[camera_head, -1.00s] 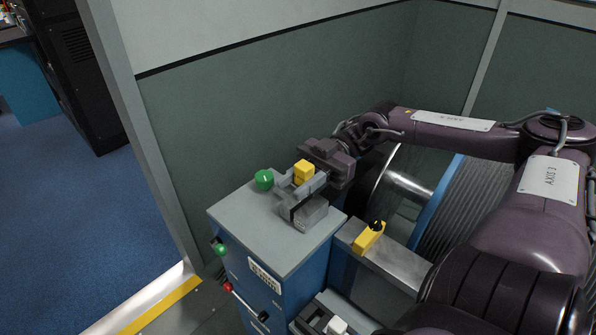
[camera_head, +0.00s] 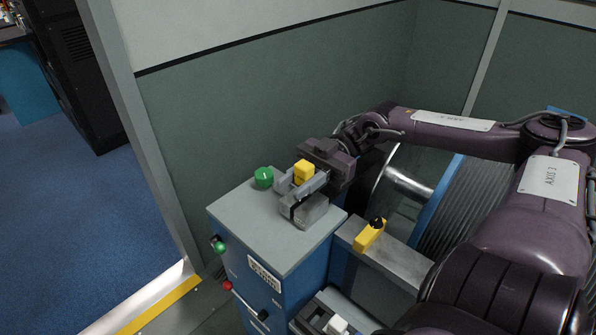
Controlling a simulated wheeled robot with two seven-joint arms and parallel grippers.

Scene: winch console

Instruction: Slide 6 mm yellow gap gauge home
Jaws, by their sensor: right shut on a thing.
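A yellow block (camera_head: 304,170), which looks like the gap gauge, sits between the fingers of my right gripper (camera_head: 301,183) over the top of the winch console (camera_head: 250,215). The right gripper is shut on it. A grey metal block (camera_head: 310,214) with a dark band stands on the console top, just in front of the gripper; the finger hides part of it. I cannot tell whether the gauge touches a slot. A second yellow piece (camera_head: 369,236) with a black knob lies on the metal ledge to the right.
A green dome button (camera_head: 264,177) stands close left of the gripper. Levers with a green knob (camera_head: 220,248) and a red knob (camera_head: 227,286) stick out of the console's front. A winch drum (camera_head: 440,215) is behind on the right. The console's front top is clear.

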